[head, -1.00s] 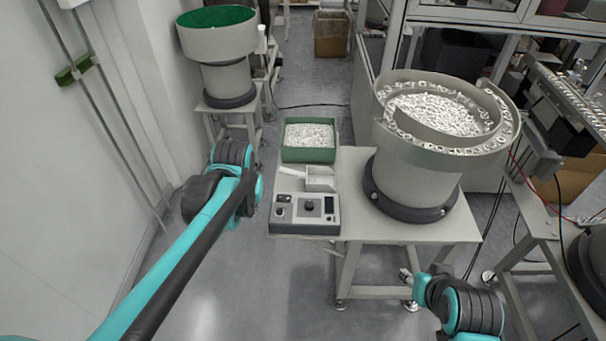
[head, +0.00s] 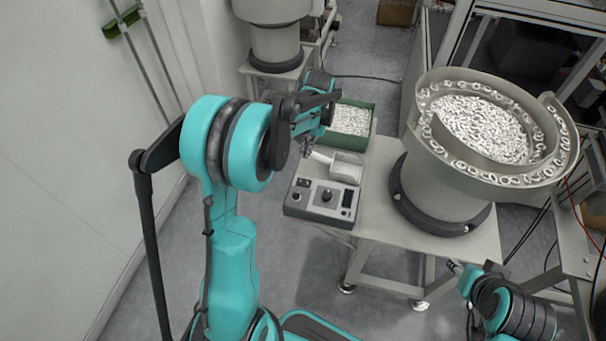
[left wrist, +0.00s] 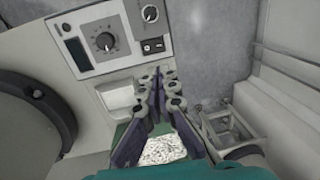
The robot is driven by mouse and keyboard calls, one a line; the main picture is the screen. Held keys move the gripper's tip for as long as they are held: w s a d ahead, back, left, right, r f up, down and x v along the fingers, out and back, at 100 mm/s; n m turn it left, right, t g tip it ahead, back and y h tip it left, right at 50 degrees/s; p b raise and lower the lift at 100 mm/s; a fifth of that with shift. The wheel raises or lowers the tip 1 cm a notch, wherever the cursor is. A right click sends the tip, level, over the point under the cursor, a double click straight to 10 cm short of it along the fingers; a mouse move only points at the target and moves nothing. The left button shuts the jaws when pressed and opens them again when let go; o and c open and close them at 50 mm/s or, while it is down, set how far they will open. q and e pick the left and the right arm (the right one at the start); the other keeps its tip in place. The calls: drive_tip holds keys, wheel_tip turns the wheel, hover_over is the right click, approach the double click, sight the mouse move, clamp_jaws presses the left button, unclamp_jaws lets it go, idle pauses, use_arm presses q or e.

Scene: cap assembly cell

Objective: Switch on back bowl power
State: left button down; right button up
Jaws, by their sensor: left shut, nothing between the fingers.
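The grey control box (head: 322,203) sits at the left front corner of the work table. It has a black rocker switch (left wrist: 153,46), a round button (left wrist: 150,13), a knob (left wrist: 105,42) and a dark display (left wrist: 77,54). The large back bowl (head: 480,130), full of white caps, stands right of the box. My left gripper (head: 306,150) is shut and empty, above the table's left edge behind the box. In the left wrist view its fingers (left wrist: 160,75) point toward the rocker, apart from it in the picture. My right gripper (head: 455,268) is small at lower right; its fingers are unclear.
A white scoop (head: 345,168) lies just behind the box. A green bin (head: 351,121) of white parts stands behind the scoop. Another feeder (head: 275,40) stands at the back left. The white wall (head: 60,150) bounds the left side.

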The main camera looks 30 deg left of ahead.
sight(300, 181)
use_arm(q)
drive_tip(key=shift+f, duration=0.1)
drive_tip(key=f+b, duration=0.1)
drive_tip(key=f, duration=0.3)
drive_tip(key=a+f+b, duration=0.1)
drive_tip(key=f+b, duration=0.1)
drive_tip(key=f, duration=0.3)
drive_tip(key=f+b, duration=0.2)
drive_tip(key=f, duration=0.2)
drive_tip(key=shift+s+a+f, duration=0.15)
drive_tip(key=shift+a+f, duration=0.2)
drive_tip(key=shift+s+a+f+b, duration=0.1)
drive_tip(key=shift+a+f+b, duration=0.15)
drive_tip(key=shift+f+b, duration=0.35)
drive_tip(key=shift+d+r, duration=0.15)
drive_tip(key=shift+r, duration=0.1)
drive_tip(key=shift+d, duration=0.15)
